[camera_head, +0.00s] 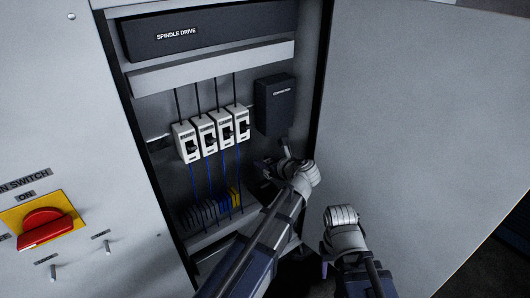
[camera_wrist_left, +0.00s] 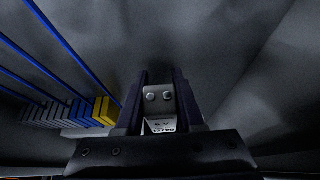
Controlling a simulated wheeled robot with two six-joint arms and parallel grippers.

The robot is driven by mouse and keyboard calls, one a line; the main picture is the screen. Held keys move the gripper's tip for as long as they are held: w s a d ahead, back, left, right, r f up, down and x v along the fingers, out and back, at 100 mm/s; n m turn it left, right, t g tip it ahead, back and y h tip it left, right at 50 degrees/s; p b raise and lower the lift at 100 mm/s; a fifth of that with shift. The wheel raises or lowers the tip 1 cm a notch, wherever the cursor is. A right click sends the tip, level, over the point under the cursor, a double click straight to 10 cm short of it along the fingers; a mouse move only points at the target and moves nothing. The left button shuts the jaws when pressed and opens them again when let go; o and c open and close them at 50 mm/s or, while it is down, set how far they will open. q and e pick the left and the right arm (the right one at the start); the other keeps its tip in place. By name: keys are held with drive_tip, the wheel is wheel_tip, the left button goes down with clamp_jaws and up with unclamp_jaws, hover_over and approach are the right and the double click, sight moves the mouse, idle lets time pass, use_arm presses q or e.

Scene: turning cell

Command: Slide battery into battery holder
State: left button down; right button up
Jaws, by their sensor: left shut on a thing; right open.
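My left gripper (camera_head: 268,168) reaches into the open cabinet, right of the breakers and below the dark box. In the left wrist view my left gripper (camera_wrist_left: 160,98) is shut on the battery (camera_wrist_left: 158,100), a small block with two round terminals and a white, partly readable label. The battery sits between the two dark fingers. In the head view the left wrist and shadow hide the battery, and I cannot make out the battery holder in either view. My right arm's wrist shows in front of the cabinet door; its fingers are hidden.
White breakers (camera_head: 211,134) with blue wires stand left of my left gripper. A terminal row (camera_wrist_left: 70,113), grey, blue and yellow, lies below them. A dark box (camera_head: 274,104) hangs above. The open door (camera_head: 420,130) stands to the right. A red switch (camera_head: 43,228) is outside left.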

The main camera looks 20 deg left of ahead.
use_arm(q)
drive_tip(key=shift+r, duration=0.1)
drive_tip(key=shift+f+b, duration=3.9)
drive_tip(key=shift+b, duration=0.1)
drive_tip(key=shift+f+b, duration=0.5)
drive_tip(key=shift+c, duration=2.2)
unclamp_jaws()
drive_tip(key=shift+r, duration=0.1)
